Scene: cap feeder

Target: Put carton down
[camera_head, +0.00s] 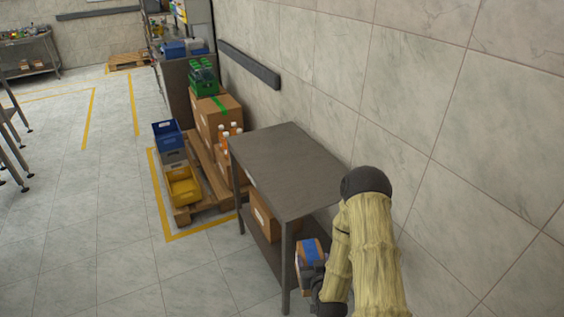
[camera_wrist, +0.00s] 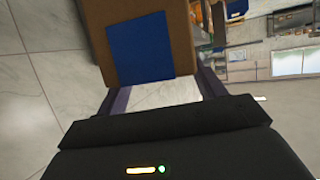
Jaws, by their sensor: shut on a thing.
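A brown carton (camera_head: 300,252) with a blue patch is held beside the front right leg of the grey table, below tabletop height. In the wrist view the carton (camera_wrist: 95,20) fills the top middle, its blue patch facing the camera. My gripper (camera_head: 318,278) is shut on the carton; its fingers also show in the wrist view (camera_wrist: 165,88), one on each side. The carton's underside is hidden. Whether it touches the lower shelf (camera_head: 256,233) cannot be told.
The grey table (camera_head: 285,165) has a bare top. Another brown carton (camera_head: 265,218) is on its lower shelf. A pallet (camera_head: 206,190) with boxes, bottles and bins stands behind it. The wall is close on the right; open floor (camera_head: 120,260) lies left.

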